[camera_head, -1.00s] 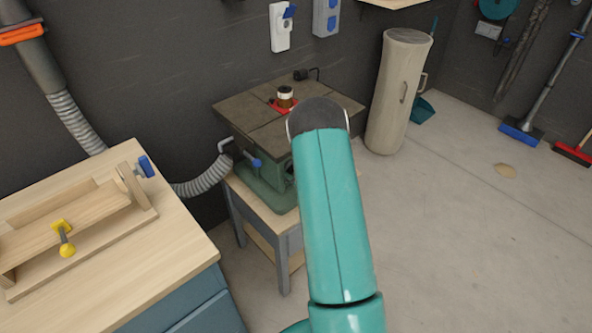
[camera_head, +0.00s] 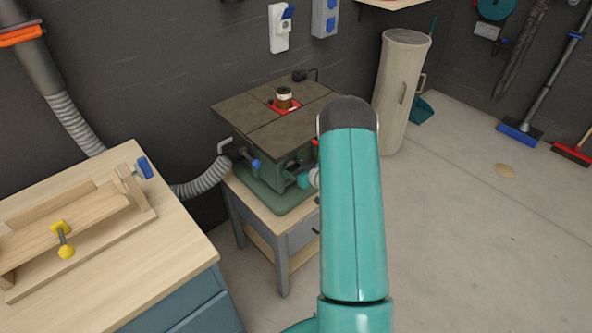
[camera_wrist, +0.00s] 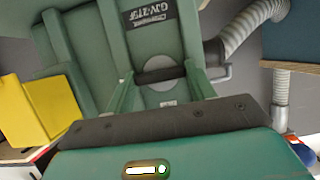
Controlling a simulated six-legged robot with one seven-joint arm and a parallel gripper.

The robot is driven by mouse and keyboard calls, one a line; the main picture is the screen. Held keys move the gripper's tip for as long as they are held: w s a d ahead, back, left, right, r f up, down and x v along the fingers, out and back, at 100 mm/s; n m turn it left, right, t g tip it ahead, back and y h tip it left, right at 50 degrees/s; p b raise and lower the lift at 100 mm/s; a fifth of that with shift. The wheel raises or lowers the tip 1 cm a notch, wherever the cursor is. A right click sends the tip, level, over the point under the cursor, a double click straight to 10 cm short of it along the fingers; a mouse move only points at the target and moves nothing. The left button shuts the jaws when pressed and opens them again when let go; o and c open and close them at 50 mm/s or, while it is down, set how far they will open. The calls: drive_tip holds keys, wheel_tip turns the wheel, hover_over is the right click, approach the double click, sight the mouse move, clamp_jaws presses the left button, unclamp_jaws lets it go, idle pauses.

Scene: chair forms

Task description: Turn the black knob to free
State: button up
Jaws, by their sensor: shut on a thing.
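The black knob (camera_wrist: 158,75) shows in the wrist view as a dark bar across a grey disc on the green machine front (camera_wrist: 85,45). My gripper (camera_wrist: 160,78) is shut on the knob, with one finger at each end of the bar. In the head view, the green machine (camera_head: 250,160) has a dark flat top and stands on a small grey-legged stand. A teal piece of my gripper (camera_head: 304,180) shows at its right side; my arm hides the rest. I cannot see the knob in the head view, nor read any position marks.
A wooden workbench (camera_head: 180,245) stands front left with a wooden jig on it. A grey hose (camera_head: 205,180) runs to the machine's left side. A beige bin (camera_head: 402,90) stands behind my arm. A yellow object (camera_wrist: 22,110) is at the wrist view's left.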

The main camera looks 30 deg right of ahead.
drive_tip(key=o, duration=1)
drive_tip(key=shift+s, duration=0.1)
drive_tip(key=v, duration=1.3)
drive_tip(key=shift+s+d+r, duration=0.1)
drive_tip(key=shift+s+r, duration=0.05)
drive_tip(key=shift+s, duration=0.15)
